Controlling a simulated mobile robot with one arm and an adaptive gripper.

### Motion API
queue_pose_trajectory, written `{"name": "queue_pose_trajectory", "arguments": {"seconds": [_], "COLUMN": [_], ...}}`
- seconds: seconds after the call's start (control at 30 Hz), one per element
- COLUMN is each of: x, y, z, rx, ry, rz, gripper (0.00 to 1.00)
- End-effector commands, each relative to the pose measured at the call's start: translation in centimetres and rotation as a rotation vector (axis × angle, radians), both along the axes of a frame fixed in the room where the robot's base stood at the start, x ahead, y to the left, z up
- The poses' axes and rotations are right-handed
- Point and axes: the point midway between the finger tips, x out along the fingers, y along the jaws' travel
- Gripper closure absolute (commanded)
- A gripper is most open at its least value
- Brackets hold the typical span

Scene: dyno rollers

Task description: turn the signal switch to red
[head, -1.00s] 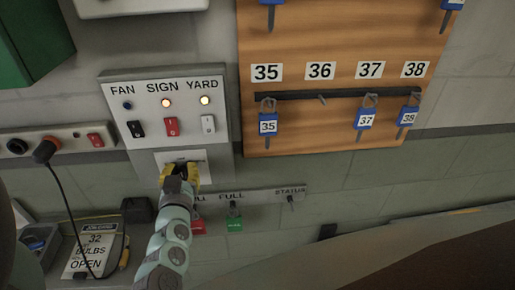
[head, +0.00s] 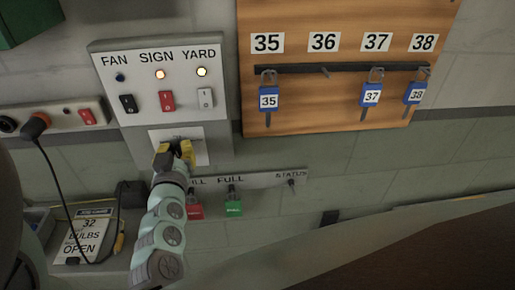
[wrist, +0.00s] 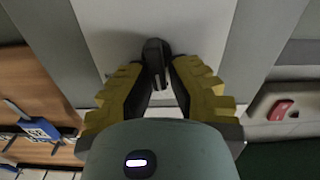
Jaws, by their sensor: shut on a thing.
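A pale plate (head: 199,150) is on the wall below the switch panel. My gripper (head: 174,150), with its yellow fingers, is at this plate and hides much of it. In the wrist view a dark knob (wrist: 156,58) stands out from the plate (wrist: 190,22). The gripper (wrist: 157,76) is shut on the knob, with one finger on each side. No red or green marking shows on the visible part of the plate, and the dark marks at its top are too small to read.
The panel (head: 208,72) above carries FAN, SIGN and YARD switches; the SIGN and YARD lamps glow. A wooden key board (head: 340,100) hangs to the right. Red (head: 195,212) and green (head: 233,208) tags hang below.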

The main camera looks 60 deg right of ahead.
Motion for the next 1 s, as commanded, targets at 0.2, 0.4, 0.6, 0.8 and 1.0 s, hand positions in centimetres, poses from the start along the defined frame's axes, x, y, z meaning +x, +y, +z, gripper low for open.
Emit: {"name": "queue_pose_trajectory", "arguments": {"seconds": [0.2, 0.4, 0.6, 0.8, 1.0], "x": [0.22, 0.33, 0.5, 0.63, 0.74], "y": [0.26, 0.35, 0.47, 0.58, 0.67], "z": [-1.02, -1.05, -1.12, -1.11, -1.1], "rx": [-0.06, -0.137, -0.252, -0.353, -0.429], "ry": [0.08, 0.172, 0.312, 0.431, 0.519], "rz": [0.004, 0.004, 0.001, 0.001, 0.002], "gripper": [1.0, 1.0, 1.0, 1.0, 1.0]}}
